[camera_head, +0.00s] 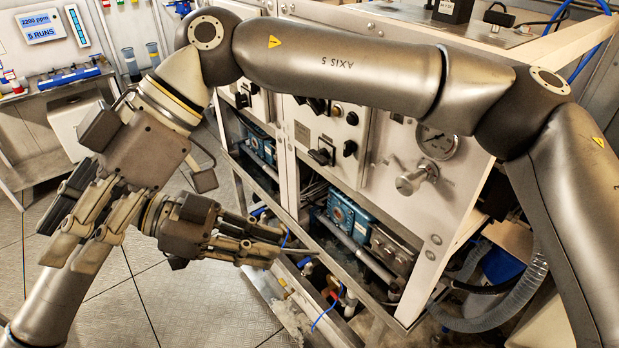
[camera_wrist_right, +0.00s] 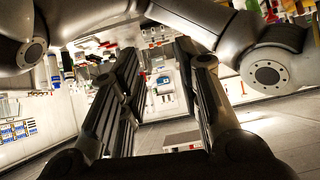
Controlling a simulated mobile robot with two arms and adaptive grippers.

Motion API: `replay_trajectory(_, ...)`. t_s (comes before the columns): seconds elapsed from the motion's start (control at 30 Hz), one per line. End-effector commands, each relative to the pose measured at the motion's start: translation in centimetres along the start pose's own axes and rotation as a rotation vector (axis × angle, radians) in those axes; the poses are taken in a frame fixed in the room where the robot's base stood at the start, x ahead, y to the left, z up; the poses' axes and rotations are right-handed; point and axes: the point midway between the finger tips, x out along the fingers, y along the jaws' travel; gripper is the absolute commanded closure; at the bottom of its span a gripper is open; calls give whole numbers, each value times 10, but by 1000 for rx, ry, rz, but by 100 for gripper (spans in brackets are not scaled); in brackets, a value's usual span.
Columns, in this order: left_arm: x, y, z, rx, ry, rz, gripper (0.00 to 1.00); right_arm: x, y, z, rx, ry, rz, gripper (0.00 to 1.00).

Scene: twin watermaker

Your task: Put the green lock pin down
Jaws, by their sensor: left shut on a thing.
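My left gripper (camera_head: 278,246), whose arm comes in from the lower left, is shut at the front edge of the machine frame. A thin grey rod shows just beyond its fingertips; I take its load to be the green lock pin, but no green part can be made out and the fingers hide most of it. My right gripper (camera_head: 68,238) hangs at the left, in front of the left forearm. It is open and empty; in the right wrist view its fingers (camera_wrist_right: 160,62) stand apart with nothing between them.
The watermaker frame (camera_head: 405,270) fills the middle and right, with a pressure gauge (camera_head: 436,143), blue pumps (camera_head: 350,215) and hoses. A side bench (camera_head: 60,86) stands at the far left. Tiled floor (camera_head: 205,300) is free between them. My right arm crosses the top.

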Motion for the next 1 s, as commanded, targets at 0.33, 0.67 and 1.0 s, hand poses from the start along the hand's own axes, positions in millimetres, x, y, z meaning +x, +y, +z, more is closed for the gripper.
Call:
replay_trajectory(0.33,0,0,0,0,0,0,100,-92,-28,117,344,-597,171,68)
replay_trajectory(0.67,0,0,0,0,0,0,100,-170,-54,165,592,-861,347,68)
replay_trajectory(1.0,0,0,0,0,0,0,100,-157,-56,195,617,-882,360,68)
